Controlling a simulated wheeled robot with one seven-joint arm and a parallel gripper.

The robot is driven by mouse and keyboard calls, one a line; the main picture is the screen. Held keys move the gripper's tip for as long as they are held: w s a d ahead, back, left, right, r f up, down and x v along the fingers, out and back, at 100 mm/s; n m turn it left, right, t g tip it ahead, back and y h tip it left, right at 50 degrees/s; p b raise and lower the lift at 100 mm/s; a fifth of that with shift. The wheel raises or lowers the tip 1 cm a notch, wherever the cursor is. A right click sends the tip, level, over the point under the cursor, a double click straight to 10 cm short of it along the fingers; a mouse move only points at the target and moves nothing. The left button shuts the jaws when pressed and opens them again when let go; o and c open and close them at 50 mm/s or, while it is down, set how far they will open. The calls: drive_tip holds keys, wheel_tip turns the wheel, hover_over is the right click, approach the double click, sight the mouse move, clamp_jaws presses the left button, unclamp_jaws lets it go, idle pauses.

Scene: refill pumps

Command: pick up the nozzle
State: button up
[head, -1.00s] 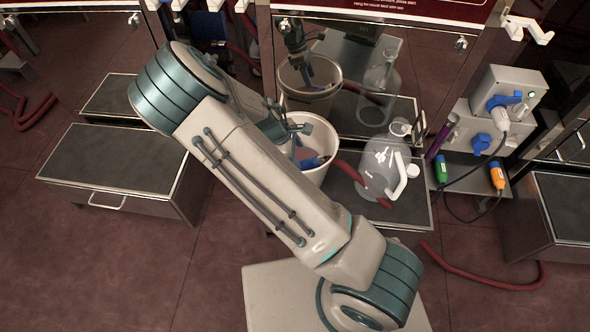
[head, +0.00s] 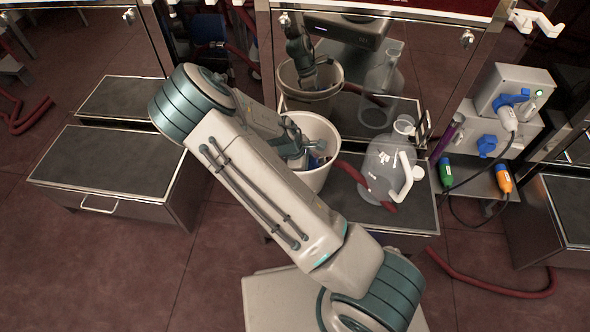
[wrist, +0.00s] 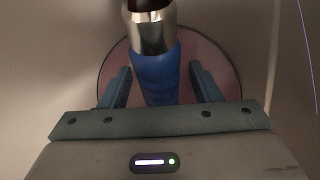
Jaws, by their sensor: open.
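The nozzle has a blue grip (wrist: 158,78) and a shiny metal part (wrist: 152,32) in the wrist view. It is inside the white bucket (head: 318,180), whose pinkish floor shows behind it. My gripper (wrist: 160,84) is open, with one finger on each side of the blue grip. Gaps show between the fingers and the grip. In the head view my gripper (head: 296,152) is down in the bucket's mouth. Only a small blue piece of the nozzle (head: 319,158) shows beside it; the rest is hidden by my gripper and the bucket wall.
A clear jug (head: 385,172) with a white handle stands right of the bucket on a dark-topped platform (head: 415,215). A red hose (head: 353,174) runs between them. A mirror-like panel (head: 440,65) rises behind. A grey socket box (head: 515,92) with cables is at the right.

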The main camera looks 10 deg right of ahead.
clamp_jaws()
drive_tip(key=shift+r, duration=0.2)
wheel_tip(320, 180, up, 22)
drive_tip(key=p, duration=1.1)
drive_tip(key=shift+p, duration=0.4)
drive_tip(key=shift+r, duration=0.1)
